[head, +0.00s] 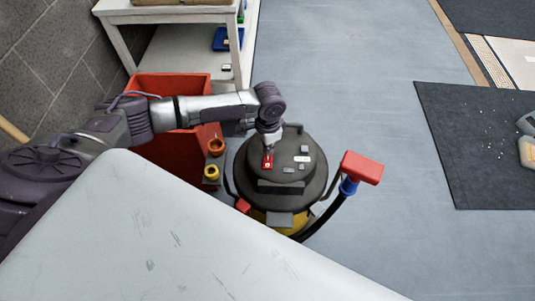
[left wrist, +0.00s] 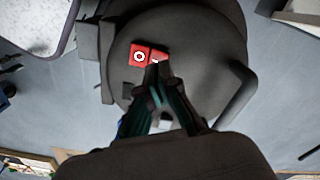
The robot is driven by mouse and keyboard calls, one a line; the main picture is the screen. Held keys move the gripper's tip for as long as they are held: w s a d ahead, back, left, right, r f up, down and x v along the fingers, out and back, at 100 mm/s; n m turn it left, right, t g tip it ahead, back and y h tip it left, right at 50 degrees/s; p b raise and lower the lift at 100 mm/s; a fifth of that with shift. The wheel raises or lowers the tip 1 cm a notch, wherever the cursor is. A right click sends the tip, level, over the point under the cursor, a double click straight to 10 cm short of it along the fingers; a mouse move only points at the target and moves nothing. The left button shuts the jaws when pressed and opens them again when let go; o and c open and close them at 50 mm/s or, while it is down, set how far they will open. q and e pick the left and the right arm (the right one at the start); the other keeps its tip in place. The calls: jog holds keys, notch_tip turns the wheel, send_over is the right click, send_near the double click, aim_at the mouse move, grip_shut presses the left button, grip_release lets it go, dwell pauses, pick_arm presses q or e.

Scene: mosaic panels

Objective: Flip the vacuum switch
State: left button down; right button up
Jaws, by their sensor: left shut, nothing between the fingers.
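The vacuum (head: 285,190) stands on the floor in the head view, with a round dark lid, a yellow lower part and a black hose. The red switch (head: 268,162) sits on top of its lid; it also shows in the left wrist view (left wrist: 139,55), with a white ring mark on its left half. My left gripper (head: 270,143) points down over the lid, shut and empty. In the left wrist view its fingertips (left wrist: 157,64) are at the right half of the switch. I cannot tell whether they touch it. My right gripper is not in view.
A red bin (head: 165,88) stands behind my left arm, beside a white shelf (head: 115,18). A large pale surface (head: 150,240) fills the front left. A red hose end (head: 361,168) sticks up right of the vacuum. A dark mat (head: 470,140) lies at right; the floor between is clear.

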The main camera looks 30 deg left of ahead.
pick_arm(q)
jog(key=shift+f+b, duration=0.3)
jog(key=shift+f, duration=0.35)
dwell(0.7)
jog(key=shift+f+b, duration=0.3)
jog(key=shift+f, duration=0.4)
dwell(0.4)
notch_tip(320, 180, up, 7)
jog(key=p, duration=0.8)
dwell(0.5)
